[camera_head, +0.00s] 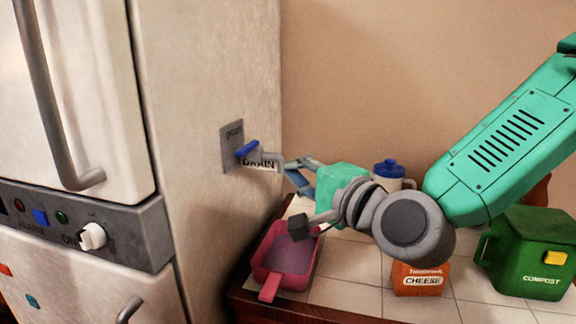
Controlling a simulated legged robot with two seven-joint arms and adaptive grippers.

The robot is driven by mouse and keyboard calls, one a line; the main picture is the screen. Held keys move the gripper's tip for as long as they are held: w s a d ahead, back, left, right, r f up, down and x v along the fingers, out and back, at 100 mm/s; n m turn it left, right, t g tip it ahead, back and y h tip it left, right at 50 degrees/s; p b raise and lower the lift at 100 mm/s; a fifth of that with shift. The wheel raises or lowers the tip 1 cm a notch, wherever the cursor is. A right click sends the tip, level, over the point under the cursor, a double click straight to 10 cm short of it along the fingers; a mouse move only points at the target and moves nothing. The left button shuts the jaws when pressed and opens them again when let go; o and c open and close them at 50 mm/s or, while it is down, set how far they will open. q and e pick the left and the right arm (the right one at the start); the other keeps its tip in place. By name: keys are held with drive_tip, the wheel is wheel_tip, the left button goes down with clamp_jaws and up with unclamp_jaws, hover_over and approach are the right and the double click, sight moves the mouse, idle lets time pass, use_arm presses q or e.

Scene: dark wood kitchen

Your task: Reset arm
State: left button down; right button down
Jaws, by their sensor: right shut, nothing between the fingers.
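My right arm comes in from the right, and its teal and grey wrist hangs over the counter. My right gripper (293,170) points left, with its fingers by the drain spout (262,163) on the side of the white appliance (205,90). It is shut with nothing held. Whether the fingertips touch the spout I cannot tell. A blue lever handle (246,149) sits above the spout, in front of a grey plate (231,135). My left gripper is not in view.
A pink pan (268,287) stands on the tiled counter (345,290) below the spout. A blue-lidded jar (389,168), an orange cheese packet (420,281) and a green compost bin (527,255) stand nearby. The wall is behind. The appliance front has a white knob (92,236).

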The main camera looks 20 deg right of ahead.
drive_tip(key=s+d+f+n+g+h, duration=0.1)
drive_tip(key=s+f+n+g, duration=0.15)
drive_tip(key=f, duration=0.75)
drive_tip(key=s+d+f+n+g, duration=0.1)
drive_tip(key=s+f+n+g, duration=0.2)
drive_tip(key=f, duration=0.6)
drive_tip(key=s+f+n+g+h, duration=0.1)
drive_tip(key=s+f+n+g, duration=0.2)
drive_tip(key=f, duration=0.7)
drive_tip(key=s+d+f+n+g+h, duration=0.2)
drive_tip(key=s+d+f+n+g, duration=0.1)
drive_tip(key=s+f, duration=0.6)
drive_tip(key=s+d+f+n+g+h, duration=0.1)
drive_tip(key=s+d+f+n+g, duration=0.2)
drive_tip(key=s+d+f+g, duration=0.2)
drive_tip(key=shift+s+d+f+h, duration=0.4)
drive_tip(key=shift+s+f, duration=1.45)
drive_tip(key=shift+s, duration=2.05)
drive_tip(key=shift+w+d+f, duration=0.1)
drive_tip(key=shift+w+d, duration=0.05)
drive_tip(key=shift+d, duration=0.1)
drive_tip(key=shift+a, duration=0.1)
